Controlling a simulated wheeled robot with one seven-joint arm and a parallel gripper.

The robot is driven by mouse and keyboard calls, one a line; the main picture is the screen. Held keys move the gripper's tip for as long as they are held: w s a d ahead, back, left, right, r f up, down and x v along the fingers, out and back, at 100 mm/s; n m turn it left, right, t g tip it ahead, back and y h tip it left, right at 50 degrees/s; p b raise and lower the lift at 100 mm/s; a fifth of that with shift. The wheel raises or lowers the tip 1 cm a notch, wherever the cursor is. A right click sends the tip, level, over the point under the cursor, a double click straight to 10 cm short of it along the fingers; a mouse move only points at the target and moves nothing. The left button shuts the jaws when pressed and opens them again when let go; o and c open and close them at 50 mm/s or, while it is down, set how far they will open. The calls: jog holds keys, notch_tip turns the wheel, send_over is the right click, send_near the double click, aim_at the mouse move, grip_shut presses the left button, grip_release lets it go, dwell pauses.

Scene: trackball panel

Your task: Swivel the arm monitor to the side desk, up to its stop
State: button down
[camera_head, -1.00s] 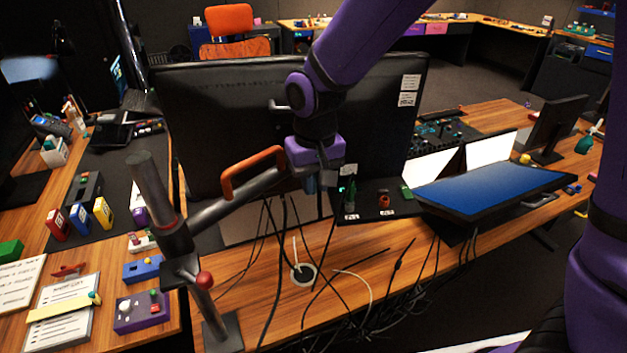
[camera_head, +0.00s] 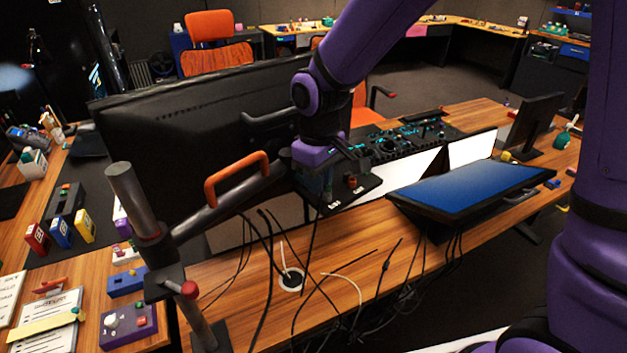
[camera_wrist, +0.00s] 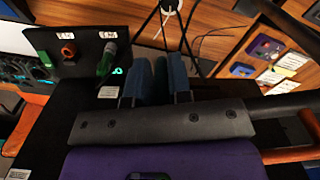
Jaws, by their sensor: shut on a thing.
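The arm monitor (camera_head: 200,110) is a large black screen seen from behind, left of centre in the head view. It is carried on a grey swivel arm (camera_head: 230,205) with an orange handle (camera_head: 235,178), joined to an upright post (camera_head: 135,205). My gripper (camera_head: 325,185) is at the monitor's right end, close to the far end of the swivel arm. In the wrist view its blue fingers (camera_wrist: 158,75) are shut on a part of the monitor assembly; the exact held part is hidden. The side desk (camera_head: 85,275) is at the left, apart from the screen's right end.
A small black panel with labelled knobs (camera_wrist: 75,52) lies close beside my fingers. A tilted blue screen (camera_head: 475,190) stands to the right. Loose cables (camera_head: 350,290) cover the front desk. Coloured boxes (camera_head: 60,232) and a purple button box (camera_head: 128,327) occupy the side desk.

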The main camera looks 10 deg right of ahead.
jog(key=shift+w, duration=0.1)
dwell(0.4)
jog(key=c, duration=1.1)
grip_release()
jog(key=shift+r, duration=0.1)
notch_tip(320, 180, up, 11)
jog(key=shift+d+f, duration=0.1)
jog(key=shift+f, duration=0.05)
jog(key=s+d+r+m+t, duration=0.1)
jog(key=s+d+r+m, duration=0.1)
jog(key=s+d, duration=0.4)
jog(key=s+d+r+m+t, duration=0.2)
jog(key=s+d+r+m, duration=0.1)
jog(key=s+d, duration=0.4)
jog(key=s+d+r+m+t, duration=0.2)
jog(key=s+d+r+m, duration=0.1)
jog(key=s+d, duration=0.3)
jog(key=shift+s+d+r, duration=0.1)
jog(key=shift+s+d, duration=0.15)
jog(key=shift+d, duration=0.3)
